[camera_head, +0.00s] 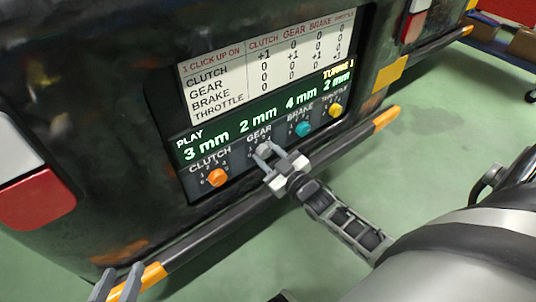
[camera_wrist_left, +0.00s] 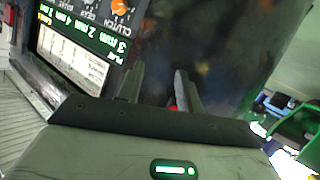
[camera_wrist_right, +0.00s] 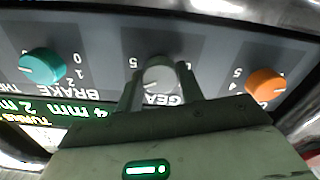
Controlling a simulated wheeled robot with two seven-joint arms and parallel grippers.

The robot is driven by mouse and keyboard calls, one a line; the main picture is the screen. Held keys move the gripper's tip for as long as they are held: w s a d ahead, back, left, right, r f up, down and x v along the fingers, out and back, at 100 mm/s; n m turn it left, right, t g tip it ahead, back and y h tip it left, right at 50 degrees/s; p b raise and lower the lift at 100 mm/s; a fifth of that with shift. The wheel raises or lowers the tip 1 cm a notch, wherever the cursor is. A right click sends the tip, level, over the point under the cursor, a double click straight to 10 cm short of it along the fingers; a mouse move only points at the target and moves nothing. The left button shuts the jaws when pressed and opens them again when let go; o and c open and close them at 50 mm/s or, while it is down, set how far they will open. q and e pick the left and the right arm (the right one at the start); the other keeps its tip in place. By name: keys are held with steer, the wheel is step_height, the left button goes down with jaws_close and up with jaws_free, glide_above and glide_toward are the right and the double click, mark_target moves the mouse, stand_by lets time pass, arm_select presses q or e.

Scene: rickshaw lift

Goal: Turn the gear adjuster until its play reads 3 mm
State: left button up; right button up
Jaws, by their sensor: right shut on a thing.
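The grey gear adjuster knob (camera_wrist_right: 160,74) sits between the clutch and brake knobs on the dark panel. My right gripper (camera_head: 264,153) is shut on it, with one finger on each side. The knob's pointer is partly hidden by the fingers. The green play display (camera_head: 268,118) reads clutch 3 mm, gear 2 mm, brake 4 mm and throttle 2 mm. Small yellow text above it seems to read turns 1. My left gripper (camera_wrist_left: 155,85) is open and empty. Its fingertips show at the bottom left of the head view, in front of the body.
A white chart (camera_head: 222,84) is above the display. A dark bumper bar (camera_head: 222,235) with orange ends runs below the panel. Green floor lies right.

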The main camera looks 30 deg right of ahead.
arm_select(q)
steer(key=shift+r, duration=0.15)
arm_select(e)
steer(key=shift+m, duration=0.3)
steer(key=shift+r+m+p, duration=0.1)
steer(key=shift+m+p, duration=0.4)
steer(key=shift+p, duration=0.1)
steer(key=m+p, duration=0.1)
steer(key=m, duration=0.2)
steer(key=shift+m+p, duration=0.4)
steer(key=shift+m, duration=1)
arm_select(q)
steer(key=shift+a+f+g+y, duration=0.25)
steer(key=shift+f+g, duration=0.1)
steer(key=shift+f, duration=0.3)
steer(key=shift+a+f+g+y, duration=0.25)
steer(key=shift+f+g, duration=0.1)
steer(key=shift+f, duration=0.25)
steer(key=shift+w, duration=0.1)
arm_select(e)
steer(key=shift+m, duration=0.4)
steer(key=o, duration=1)
arm_select(q)
steer(key=shift+r, duration=0.1)
